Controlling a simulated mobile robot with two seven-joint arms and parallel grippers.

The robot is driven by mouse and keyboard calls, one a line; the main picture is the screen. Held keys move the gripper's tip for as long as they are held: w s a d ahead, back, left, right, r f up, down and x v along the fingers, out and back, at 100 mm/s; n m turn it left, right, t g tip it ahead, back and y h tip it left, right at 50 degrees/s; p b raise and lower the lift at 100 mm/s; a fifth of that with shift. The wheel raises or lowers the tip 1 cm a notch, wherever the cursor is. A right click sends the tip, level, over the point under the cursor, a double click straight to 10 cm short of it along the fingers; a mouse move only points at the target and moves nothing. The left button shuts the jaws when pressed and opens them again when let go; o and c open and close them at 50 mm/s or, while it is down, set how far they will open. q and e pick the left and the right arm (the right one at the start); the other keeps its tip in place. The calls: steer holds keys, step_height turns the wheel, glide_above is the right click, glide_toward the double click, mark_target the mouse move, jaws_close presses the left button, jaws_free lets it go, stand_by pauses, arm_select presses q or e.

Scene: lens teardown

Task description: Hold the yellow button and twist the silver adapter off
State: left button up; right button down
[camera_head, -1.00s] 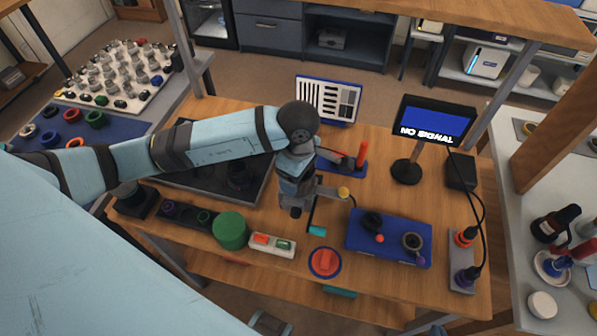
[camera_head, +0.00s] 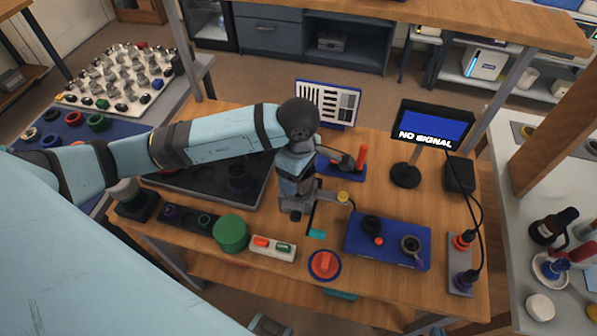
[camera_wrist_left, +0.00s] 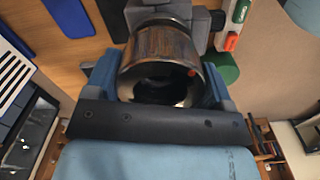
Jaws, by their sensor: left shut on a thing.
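The silver adapter (camera_wrist_left: 165,60) shows in the left wrist view as a worn metal ring with a dark opening and a red dot on its rim. The blue fingers of my left gripper (camera_wrist_left: 160,78) close on it from both sides. In the head view my left gripper (camera_head: 297,205) points down over the middle of the table, where my own wrist hides the adapter. The yellow button (camera_head: 343,196) sits just right of that gripper, at the end of a grey piece. I cannot make out my right gripper's fingers or whether they touch the button.
A green cylinder (camera_head: 231,233) and a white switch box (camera_head: 271,247) stand near the front edge. A red knob (camera_head: 324,264) is beside them. A blue box (camera_head: 388,240) lies to the right. A monitor (camera_head: 432,123) and a test chart (camera_head: 328,102) stand behind.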

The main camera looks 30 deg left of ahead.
arm_select(q)
steer(key=shift+r, duration=0.15)
steer(key=shift+r+p, duration=1.25)
steer(key=shift+r, duration=1.25)
